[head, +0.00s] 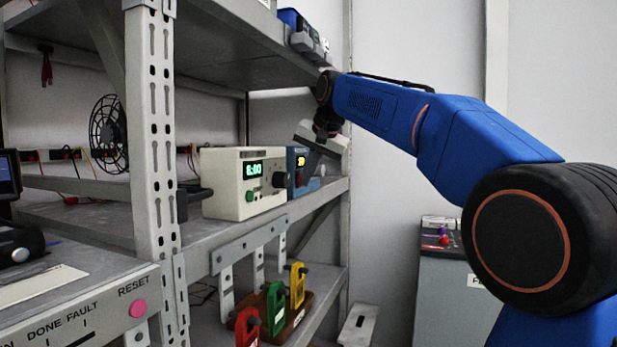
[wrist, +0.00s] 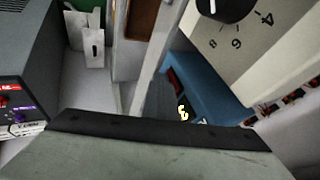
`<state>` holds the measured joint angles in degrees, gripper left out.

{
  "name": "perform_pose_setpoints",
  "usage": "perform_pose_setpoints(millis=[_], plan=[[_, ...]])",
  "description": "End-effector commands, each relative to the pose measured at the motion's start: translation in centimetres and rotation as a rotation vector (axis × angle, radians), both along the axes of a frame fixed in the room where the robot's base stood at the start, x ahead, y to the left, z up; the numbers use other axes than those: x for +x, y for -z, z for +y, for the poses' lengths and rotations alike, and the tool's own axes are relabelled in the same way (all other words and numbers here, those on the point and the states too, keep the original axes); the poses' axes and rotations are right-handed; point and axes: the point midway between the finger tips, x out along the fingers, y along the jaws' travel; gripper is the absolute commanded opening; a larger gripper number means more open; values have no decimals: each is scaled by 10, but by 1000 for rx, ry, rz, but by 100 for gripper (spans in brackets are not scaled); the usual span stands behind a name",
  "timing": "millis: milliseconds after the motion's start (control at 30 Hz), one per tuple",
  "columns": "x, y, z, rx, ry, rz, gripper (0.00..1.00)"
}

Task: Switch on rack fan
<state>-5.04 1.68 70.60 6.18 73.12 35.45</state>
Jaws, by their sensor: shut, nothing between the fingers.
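A black fan with a round wire guard (head: 107,122) stands on the middle shelf at the left, partly behind the rack post. I cannot tell whether it is turning. A beige box (head: 228,187) with a green lit display, a green button and a dark knob stands on the same shelf. Its knob (wrist: 226,8) and number scale show at the top of the wrist view. My gripper (head: 306,166) is shut and empty, pointing down close to the knob side of the beige box; contact cannot be told.
A perforated rack post (head: 152,130) stands in front of the shelves. A grey cabinet (head: 440,290) stands right, and a panel with a pink RESET button (head: 138,308) is at front left.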

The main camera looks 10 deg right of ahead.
Motion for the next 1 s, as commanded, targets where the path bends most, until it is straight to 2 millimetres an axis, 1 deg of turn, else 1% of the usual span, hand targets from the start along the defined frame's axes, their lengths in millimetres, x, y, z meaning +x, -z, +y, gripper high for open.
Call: perform_pose_setpoints(millis=[433, 833, 1000], plan=[[0, -16, 1, 2, 0, -5, 0], [0, -17, 0, 2, -1, -4, 0], [-5, -19, -6, 1, -2, -3, 0]])
